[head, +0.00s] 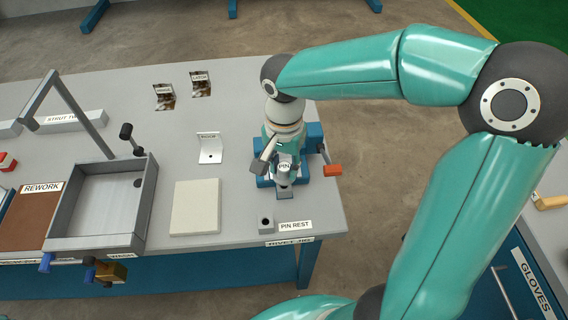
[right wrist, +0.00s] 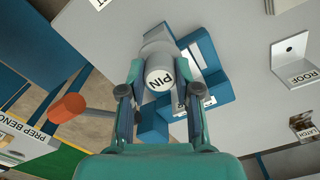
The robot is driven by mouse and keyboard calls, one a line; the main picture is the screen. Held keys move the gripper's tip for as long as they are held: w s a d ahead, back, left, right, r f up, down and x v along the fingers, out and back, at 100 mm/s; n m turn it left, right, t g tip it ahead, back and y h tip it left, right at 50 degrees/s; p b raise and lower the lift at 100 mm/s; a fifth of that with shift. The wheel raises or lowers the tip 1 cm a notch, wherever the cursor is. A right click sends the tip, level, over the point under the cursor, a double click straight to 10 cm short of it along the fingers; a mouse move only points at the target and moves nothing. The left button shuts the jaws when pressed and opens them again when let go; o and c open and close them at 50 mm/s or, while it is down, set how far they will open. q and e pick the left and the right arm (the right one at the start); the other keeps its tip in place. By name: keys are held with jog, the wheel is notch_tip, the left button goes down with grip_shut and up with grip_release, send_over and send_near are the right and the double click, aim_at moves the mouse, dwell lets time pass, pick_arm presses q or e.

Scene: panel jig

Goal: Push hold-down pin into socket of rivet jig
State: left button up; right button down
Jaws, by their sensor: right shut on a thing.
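The hold-down pin (head: 284,167) is a pale grey cylinder with a white cap marked PIN. It shows large in the right wrist view (right wrist: 160,78). My right gripper (head: 283,160) is shut on it, with one finger on each side in the right wrist view (right wrist: 160,90). The rivet jig (head: 315,134) is blue, at the table's right end, and the pin is over it. The socket is hidden under the pin and gripper, so I cannot tell whether the pin's tip is in it. My left gripper is not in view.
An orange-handled lever (head: 332,170) sticks out at the jig's right. The pin rest (head: 266,222) stands near the front edge. A pale block (head: 195,207), a bracket (head: 210,148) and a grey tray (head: 147,205) lie to the left.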

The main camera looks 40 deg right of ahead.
aim_at(284, 175)
jog(key=shift+f+b, duration=1.55)
jog(key=shift+f, duration=0.3)
jog(key=c, duration=0.7)
grip_release()
jog(key=shift+c, duration=0.2)
notch_tip(284, 175, up, 12)
jog(key=shift+f, duration=0.1)
